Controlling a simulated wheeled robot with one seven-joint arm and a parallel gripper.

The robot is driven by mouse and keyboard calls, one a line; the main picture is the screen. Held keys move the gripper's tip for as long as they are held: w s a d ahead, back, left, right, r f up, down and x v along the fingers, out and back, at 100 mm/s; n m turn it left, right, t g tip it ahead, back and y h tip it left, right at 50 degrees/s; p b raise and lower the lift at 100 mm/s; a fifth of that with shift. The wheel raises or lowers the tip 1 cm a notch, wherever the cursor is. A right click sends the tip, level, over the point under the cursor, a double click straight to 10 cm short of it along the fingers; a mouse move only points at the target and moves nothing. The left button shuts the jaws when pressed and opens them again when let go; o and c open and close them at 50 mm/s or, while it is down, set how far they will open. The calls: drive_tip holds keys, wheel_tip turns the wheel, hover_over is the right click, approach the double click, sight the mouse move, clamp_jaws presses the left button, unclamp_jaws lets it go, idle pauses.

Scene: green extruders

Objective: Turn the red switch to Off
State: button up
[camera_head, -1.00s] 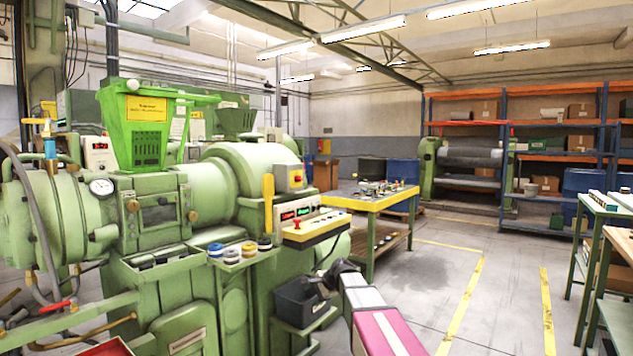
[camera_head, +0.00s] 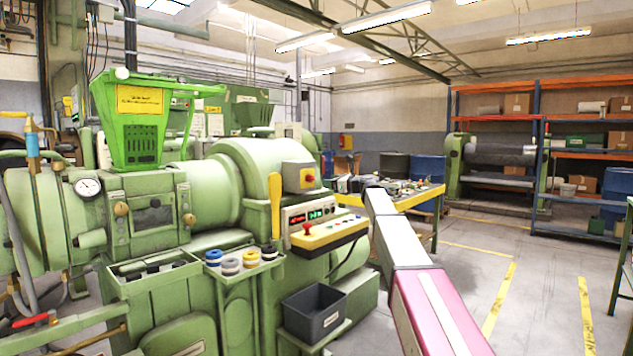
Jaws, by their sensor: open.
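A control panel (camera_head: 325,224) with a white face, lit displays and a yellow-edged front sits on the green extruder (camera_head: 205,210). A small red knob (camera_head: 307,228) stands on its left part. I cannot read the position of either red control. My dark gripper (camera_head: 352,184) is open and empty, raised to the right of the switch box and above the panel's right end. It appears apart from both. Its fingers are small and hard to separate from the cluttered table behind.
A yellow upright handle (camera_head: 275,205) stands just left of the panel. A dark grey bin (camera_head: 314,312) is below it, and a small tray with coloured rings (camera_head: 241,261) is to the left. A yellow-edged table (camera_head: 408,200) stands behind my arm. Floor is clear to the right.

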sight(314, 179)
drive_tip(key=x, duration=0.9)
drive_tip(key=shift+w+a+f, duration=0.1)
drive_tip(key=shift+w+a, duration=0.05)
drive_tip(key=shift+c, duration=0.2)
drive_tip(key=c, duration=0.8)
